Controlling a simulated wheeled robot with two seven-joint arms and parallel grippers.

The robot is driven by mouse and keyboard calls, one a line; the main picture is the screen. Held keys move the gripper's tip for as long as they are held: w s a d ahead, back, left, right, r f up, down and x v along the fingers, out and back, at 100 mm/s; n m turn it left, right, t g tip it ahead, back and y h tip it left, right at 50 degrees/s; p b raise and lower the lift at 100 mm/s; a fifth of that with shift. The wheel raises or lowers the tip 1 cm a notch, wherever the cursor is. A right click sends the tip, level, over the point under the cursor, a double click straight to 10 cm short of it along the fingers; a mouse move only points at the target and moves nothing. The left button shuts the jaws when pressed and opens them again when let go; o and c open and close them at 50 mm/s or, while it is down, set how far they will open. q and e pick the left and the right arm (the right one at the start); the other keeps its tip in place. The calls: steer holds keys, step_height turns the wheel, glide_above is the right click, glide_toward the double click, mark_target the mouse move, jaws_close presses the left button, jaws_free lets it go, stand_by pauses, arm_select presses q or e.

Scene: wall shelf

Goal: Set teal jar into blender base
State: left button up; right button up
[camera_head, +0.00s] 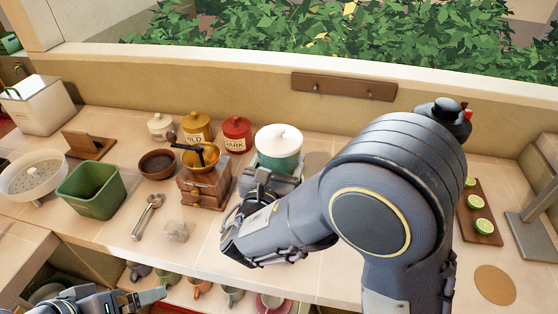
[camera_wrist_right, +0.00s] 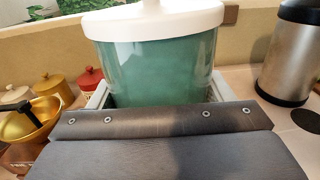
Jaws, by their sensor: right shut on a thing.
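The teal jar (camera_head: 279,150) with a white lid stands upright near the back of the counter, right of the wooden coffee grinder. It fills the middle of the right wrist view (camera_wrist_right: 160,65). My right gripper (camera_head: 272,178) is shut on the jar, with a finger on each side in the wrist view. The jar's underside is hidden, so I cannot tell whether it touches anything below. I cannot make out a blender base for certain. My left gripper (camera_head: 150,296) is low at the bottom left, apart from the jar, and its finger opening is unclear.
The grinder (camera_head: 203,183) and red canister (camera_head: 236,134) stand close left of the jar. A steel cylinder with a black base (camera_wrist_right: 290,60) stands right of it. A board with lime slices (camera_head: 478,212) lies right of my arm. Cups sit below the counter's front edge.

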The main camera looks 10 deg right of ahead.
steer(key=shift+f+b, duration=0.4)
stand_by(0.5)
steer(key=o, duration=1.4)
steer(key=shift+o, duration=0.2)
steer(key=b+v, duration=0.1)
steer(key=v, duration=0.7)
